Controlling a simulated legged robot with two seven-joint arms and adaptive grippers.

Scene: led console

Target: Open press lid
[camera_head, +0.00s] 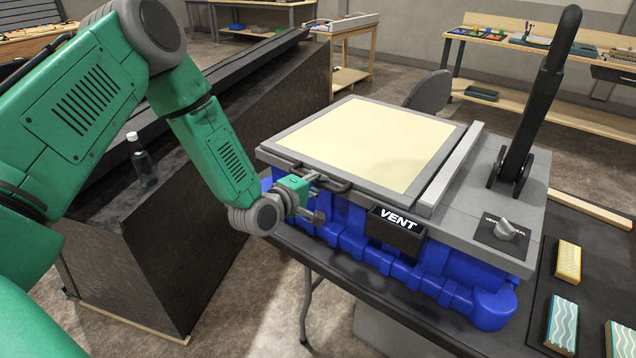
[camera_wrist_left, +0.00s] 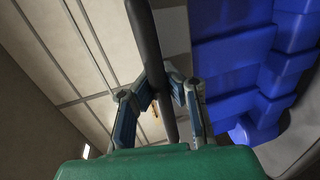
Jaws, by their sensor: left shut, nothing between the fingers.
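The press (camera_head: 380,150) stands on a dark table, with a grey lid that has a cream top panel (camera_head: 370,140) and a blue body (camera_head: 350,225). The lid lies flat and closed. A dark bar handle (camera_head: 338,184) runs along its front left edge. My left gripper (camera_head: 318,196) is at this handle, shut with nothing held. In the left wrist view the dark handle bar (camera_wrist_left: 147,45) crosses the picture at the left gripper's fingers (camera_wrist_left: 160,82); I cannot tell whether they touch it. The blue body (camera_wrist_left: 235,65) is to the right there. My right gripper is not in view.
A black lever (camera_head: 540,100), a VENT label (camera_head: 398,220) and a grey knob (camera_head: 505,229) are on the press. Sponge-like blocks (camera_head: 567,262) lie at the right. A bottle (camera_head: 143,165) stands on a dark counter behind my left arm.

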